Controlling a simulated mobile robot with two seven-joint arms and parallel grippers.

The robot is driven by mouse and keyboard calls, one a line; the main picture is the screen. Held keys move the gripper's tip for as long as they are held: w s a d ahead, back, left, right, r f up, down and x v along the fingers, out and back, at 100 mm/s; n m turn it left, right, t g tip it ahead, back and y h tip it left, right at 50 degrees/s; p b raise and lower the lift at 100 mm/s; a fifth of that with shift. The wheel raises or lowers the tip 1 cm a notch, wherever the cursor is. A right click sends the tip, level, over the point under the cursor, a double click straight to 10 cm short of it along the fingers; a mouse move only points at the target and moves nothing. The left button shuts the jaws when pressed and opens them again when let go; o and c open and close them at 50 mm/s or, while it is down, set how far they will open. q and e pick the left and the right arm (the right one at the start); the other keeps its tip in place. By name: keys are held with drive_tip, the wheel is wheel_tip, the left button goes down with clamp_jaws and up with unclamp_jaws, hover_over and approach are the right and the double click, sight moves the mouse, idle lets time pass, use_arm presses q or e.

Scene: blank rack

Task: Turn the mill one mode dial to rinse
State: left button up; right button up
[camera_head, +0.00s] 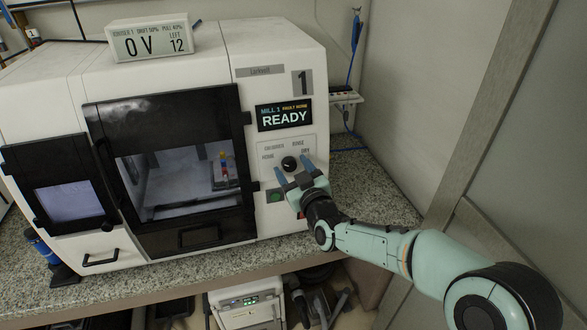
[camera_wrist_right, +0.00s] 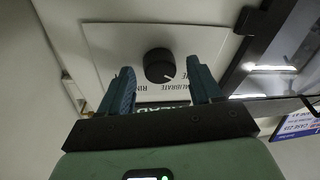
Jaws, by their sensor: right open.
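The mill one mode dial (camera_head: 289,163) is a round black knob on a pale panel at the machine's front right. In the right wrist view (camera_wrist_right: 161,74) a gap shows between the dial and each finger. My left gripper is not in view.
The mill's screen (camera_head: 285,116) above the dial reads ready. A green button (camera_head: 276,196) sits below the dial panel. The dark-framed door (camera_head: 181,237) is to the left. A display box (camera_head: 150,38) stands on top. Speckled counter (camera_head: 375,195) is clear at right.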

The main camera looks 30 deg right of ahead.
drive_tip(key=c, duration=1)
drive_tip(key=m+b, duration=0.2)
drive_tip(key=m+h+b, duration=0.1)
drive_tip(key=b, duration=0.1)
drive_tip(key=shift+a+f+m, duration=0.1)
drive_tip(key=shift+f+m, duration=0.15)
drive_tip(key=shift+m, duration=0.05)
drive_tip(key=shift+c, duration=0.2)
drive_tip(key=m+b, duration=0.2)
drive_tip(key=m, duration=0.1)
drive_tip(key=shift+h, duration=0.4)
drive_tip(key=m+b, duration=0.1)
drive_tip(key=m, duration=0.2)
drive_tip(key=shift+h, duration=0.4)
drive_tip(key=m+h+b, duration=0.1)
drive_tip(key=m, duration=0.3)
drive_tip(key=shift+a+m, duration=0.15)
drive_tip(key=shift+m, duration=0.15)
use_arm(q)
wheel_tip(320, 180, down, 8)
drive_tip(key=b, duration=0.1)
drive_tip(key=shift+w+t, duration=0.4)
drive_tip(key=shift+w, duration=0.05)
use_arm(e)
drive_tip(key=shift+r+m+g+h, duration=0.1)
drive_tip(key=shift+m+g+h, duration=0.35)
drive_tip(key=shift+m, duration=1.65)
